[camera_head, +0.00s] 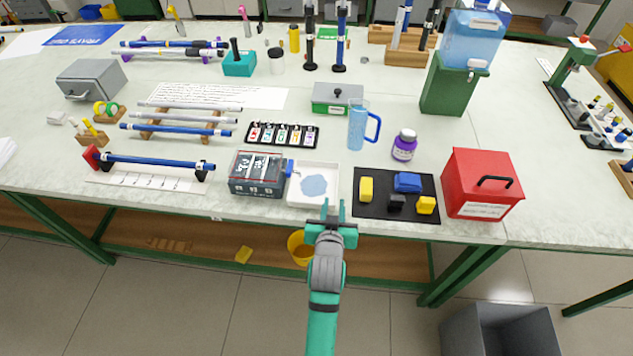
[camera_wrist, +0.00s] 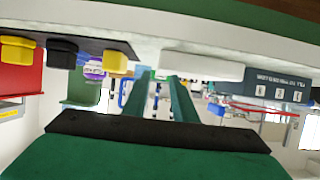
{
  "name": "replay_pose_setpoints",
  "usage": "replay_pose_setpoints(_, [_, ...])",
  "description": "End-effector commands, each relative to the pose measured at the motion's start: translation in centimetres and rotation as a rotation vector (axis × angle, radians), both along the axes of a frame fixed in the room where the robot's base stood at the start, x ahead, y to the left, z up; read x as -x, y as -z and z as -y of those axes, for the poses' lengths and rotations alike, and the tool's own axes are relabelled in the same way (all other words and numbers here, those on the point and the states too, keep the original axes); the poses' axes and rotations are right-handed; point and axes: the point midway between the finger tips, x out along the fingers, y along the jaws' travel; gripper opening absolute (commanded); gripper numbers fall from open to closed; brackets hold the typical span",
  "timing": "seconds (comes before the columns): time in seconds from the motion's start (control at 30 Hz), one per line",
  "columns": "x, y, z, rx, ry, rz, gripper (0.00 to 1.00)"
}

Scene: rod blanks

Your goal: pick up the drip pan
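The drip pan (camera_head: 320,171) is a shallow white square tray with a pale blue patch on its floor. It lies at the front edge of the table, between a dark grey box and a black mat. In the wrist view, which is upside down, the white side of the pan (camera_wrist: 205,66) shows just right of the fingers. My gripper (camera_head: 333,206) is at the pan's front right corner, by the table edge. Its two teal fingers also show in the wrist view (camera_wrist: 161,78), apart with an empty gap between them. I cannot tell whether they touch the pan.
The dark grey box (camera_head: 257,174) with a blue-handled tool stands close left of the pan. The black mat (camera_head: 380,209) with yellow, blue and black blocks lies close right, then a red box (camera_head: 481,184).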

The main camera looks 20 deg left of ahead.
Motion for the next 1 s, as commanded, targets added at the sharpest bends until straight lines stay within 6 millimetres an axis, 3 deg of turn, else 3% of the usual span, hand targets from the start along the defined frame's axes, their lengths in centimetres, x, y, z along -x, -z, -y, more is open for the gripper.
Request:
replay_pose_setpoints(0.17, [-0.6, 0.2, -0.3, 0.0, -0.002, -0.001, 0.25])
replay_pose_setpoints(0.5, [-4.6, 1.8, -1.5, 0.0, -0.003, -0.002, 0.25])
replay_pose_setpoints(0.73, [-6.0, 2.0, -1.7, -0.001, -0.002, 0.001, 0.25])
replay_pose_setpoints(1.0, [-9.5, 2.6, -2.2, -0.001, -0.001, -0.002, 0.25])
